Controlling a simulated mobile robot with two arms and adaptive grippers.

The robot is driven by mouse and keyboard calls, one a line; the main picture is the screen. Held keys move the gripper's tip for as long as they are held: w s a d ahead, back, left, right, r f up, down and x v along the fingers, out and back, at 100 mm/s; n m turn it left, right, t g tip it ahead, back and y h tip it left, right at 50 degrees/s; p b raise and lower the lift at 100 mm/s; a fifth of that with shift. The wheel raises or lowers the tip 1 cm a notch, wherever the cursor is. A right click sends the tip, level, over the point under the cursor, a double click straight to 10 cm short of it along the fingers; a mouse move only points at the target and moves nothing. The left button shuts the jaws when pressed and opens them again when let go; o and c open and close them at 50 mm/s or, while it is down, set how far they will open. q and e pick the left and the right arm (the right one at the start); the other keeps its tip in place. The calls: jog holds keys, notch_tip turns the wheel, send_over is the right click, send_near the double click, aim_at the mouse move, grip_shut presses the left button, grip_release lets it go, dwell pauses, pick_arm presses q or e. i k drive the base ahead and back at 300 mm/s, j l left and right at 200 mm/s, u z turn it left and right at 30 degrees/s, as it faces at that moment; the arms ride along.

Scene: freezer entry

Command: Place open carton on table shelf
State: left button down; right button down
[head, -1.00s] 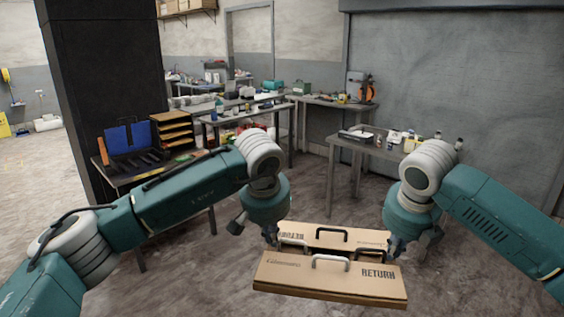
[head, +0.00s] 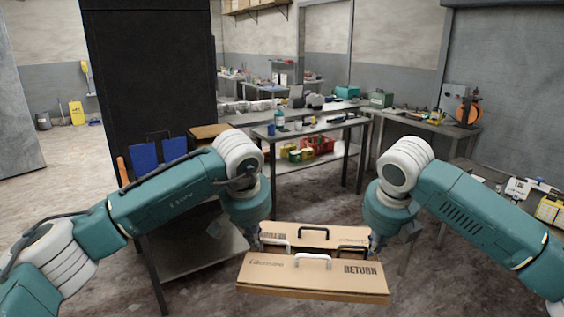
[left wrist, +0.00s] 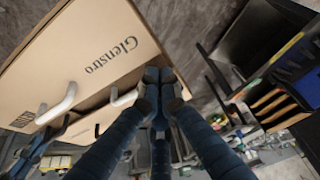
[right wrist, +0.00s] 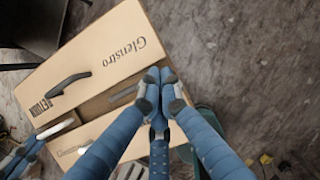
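The open cardboard carton (head: 312,283) is held level in front of me, its two flaps raised, with black and white handles and "RETURN" print. It also shows in the left wrist view (left wrist: 95,50) and the right wrist view (right wrist: 110,45). My left gripper (head: 262,243) is shut on its left end and my right gripper (head: 374,243) on its right end. In both wrist views the fingertips meet at the carton's edge. The carton's inside is mostly hidden. A table with a lower shelf (head: 348,153) stands beyond; bins and small goods sit on the shelf.
At left, a table's lower shelf (head: 195,248) looks bare; my left arm covers part of that table. A black pillar (head: 150,60) stands behind it. A cluttered table (head: 490,195) stands at right, a bench (head: 425,125) at back right. Floor between is clear.

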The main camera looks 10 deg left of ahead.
aim_at(201, 249)
jog(key=i+u, duration=0.1)
jog(key=i, duration=0.8)
jog(key=i+l+u, duration=0.1)
jog(key=i, duration=0.8)
jog(key=i+u, duration=0.1)
jog(key=u, duration=0.6)
jog(key=i+l+u, duration=0.15)
jog(key=u, duration=0.25)
